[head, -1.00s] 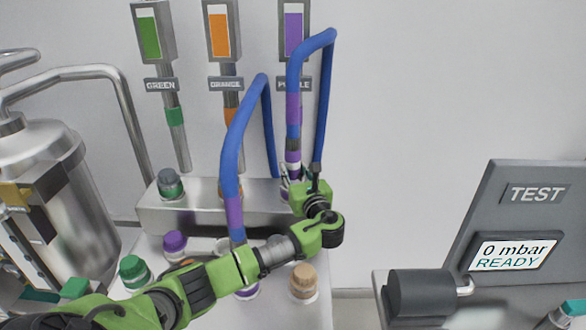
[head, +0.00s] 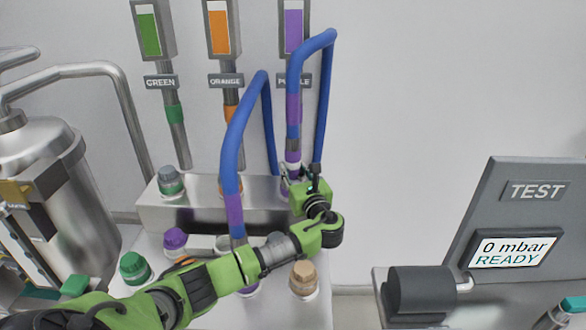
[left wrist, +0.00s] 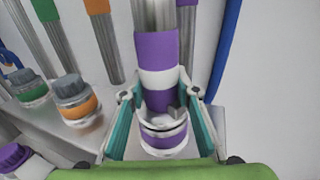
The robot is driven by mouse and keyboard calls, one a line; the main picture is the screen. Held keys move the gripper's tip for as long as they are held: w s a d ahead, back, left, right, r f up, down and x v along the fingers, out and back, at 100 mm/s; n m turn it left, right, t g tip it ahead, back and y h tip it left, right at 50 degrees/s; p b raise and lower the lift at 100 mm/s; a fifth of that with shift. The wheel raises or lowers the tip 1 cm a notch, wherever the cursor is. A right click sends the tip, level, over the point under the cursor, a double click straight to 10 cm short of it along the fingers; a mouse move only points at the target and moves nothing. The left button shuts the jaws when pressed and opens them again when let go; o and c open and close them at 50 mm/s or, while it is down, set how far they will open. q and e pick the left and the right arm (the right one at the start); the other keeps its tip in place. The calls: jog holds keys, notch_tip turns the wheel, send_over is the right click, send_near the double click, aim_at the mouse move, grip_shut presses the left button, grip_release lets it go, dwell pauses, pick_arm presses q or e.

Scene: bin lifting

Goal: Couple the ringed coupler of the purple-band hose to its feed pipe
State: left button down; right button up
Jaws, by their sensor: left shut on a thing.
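My left gripper (head: 294,184) is shut around a coupler piece at the foot of the purple column; its teal fingers (left wrist: 160,125) stand on both sides. In the left wrist view this piece shows a purple band (left wrist: 157,50), a white ring (left wrist: 160,78) and a lower purple-and-white ring (left wrist: 164,142). A blue hose with a purple band (head: 293,106) arches above the gripper. I cannot tell whether the coupler is seated. A second blue hose (head: 232,160) has a purple band (head: 235,215) low down; its lower end is partly hidden by my arm. My right gripper is not seen.
A steel ledge (head: 165,214) carries a green-ringed port (head: 170,182) and an orange-ringed port (left wrist: 76,98). Green (head: 135,267), purple (head: 175,239) and tan (head: 303,277) caps stand in front. A tank (head: 65,190) is left, a test station (head: 515,220) right.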

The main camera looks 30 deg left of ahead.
aim_at(293, 137)
pick_arm(q)
jog(key=shift+f, duration=0.1)
jog(key=c, duration=1.5)
grip_release()
jog(key=o, duration=0.5)
notch_tip(293, 137, up, 12)
jog(key=p, duration=1.2)
